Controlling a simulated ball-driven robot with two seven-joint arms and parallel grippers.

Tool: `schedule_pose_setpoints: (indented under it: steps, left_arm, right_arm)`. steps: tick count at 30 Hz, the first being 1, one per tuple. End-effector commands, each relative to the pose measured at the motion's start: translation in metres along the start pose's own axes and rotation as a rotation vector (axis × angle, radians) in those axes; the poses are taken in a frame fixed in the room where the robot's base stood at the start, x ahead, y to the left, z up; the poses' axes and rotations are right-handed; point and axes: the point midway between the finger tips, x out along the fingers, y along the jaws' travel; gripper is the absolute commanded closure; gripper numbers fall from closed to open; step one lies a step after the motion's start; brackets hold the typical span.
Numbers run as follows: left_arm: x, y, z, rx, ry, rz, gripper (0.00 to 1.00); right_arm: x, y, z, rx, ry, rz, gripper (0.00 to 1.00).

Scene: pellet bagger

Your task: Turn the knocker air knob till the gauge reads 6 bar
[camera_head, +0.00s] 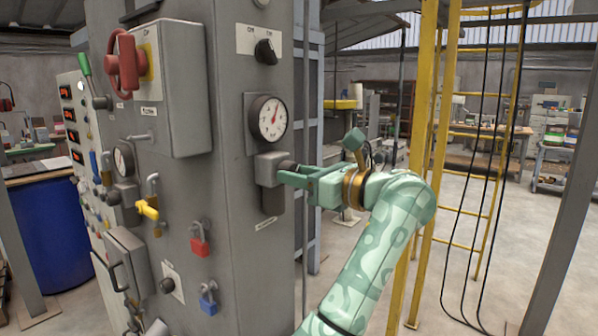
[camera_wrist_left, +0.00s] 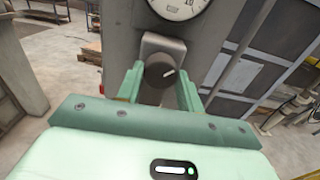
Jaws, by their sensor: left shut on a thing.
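The knocker air knob (camera_head: 287,167) is a dark round knob on a grey block on the cabinet's side, below the gauge (camera_head: 270,118). My left gripper (camera_head: 287,176) reaches it from the right and is shut on it. My right gripper is not in view.
A black selector switch (camera_head: 265,51) sits above the gauge. Left of it are a red handle (camera_head: 124,64), a yellow valve lever (camera_head: 149,209), and red (camera_head: 200,240) and blue (camera_head: 208,300) padlocks. A yellow post (camera_head: 421,160) and hanging cables stand right of my arm.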

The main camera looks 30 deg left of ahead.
Motion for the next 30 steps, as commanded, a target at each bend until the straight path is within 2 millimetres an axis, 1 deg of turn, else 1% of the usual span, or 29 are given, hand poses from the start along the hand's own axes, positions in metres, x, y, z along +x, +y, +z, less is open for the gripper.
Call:
schedule_pose_setpoints:
  steps: [9,10,11,12,20,23,26,29,30]
  left_arm:
    - [0.0,0.0,0.002,0.0,-0.005,0.001,0.86]
    - [0.0,0.0,0.002,0.0,-0.005,0.001,0.55]
    - [0.0,0.0,0.002,0.0,-0.004,0.001,0.46]
    - [0.0,0.0,0.001,0.0,-0.004,0.001,0.41]
    - [-0.001,0.0,0.001,0.0,-0.002,0.0,0.41]
    - [-0.007,0.0,0.001,0.001,-0.001,-0.001,0.41]
    - [-0.022,-0.001,0.001,0.001,0.0,-0.004,0.41]
    - [-0.047,-0.001,0.0,0.001,0.002,-0.005,0.41]
    - [-0.059,-0.001,0.001,0.002,0.002,-0.006,0.41]
  right_arm:
    - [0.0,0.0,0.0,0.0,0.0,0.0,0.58]
    - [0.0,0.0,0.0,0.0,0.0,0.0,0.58]
    - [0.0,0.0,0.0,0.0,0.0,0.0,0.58]
    - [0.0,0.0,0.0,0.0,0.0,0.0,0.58]
    - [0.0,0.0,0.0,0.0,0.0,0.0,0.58]
    - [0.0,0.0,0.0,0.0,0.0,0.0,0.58]
    - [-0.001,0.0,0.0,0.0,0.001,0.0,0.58]
    - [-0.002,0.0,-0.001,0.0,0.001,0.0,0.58]
    - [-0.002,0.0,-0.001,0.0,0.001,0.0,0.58]
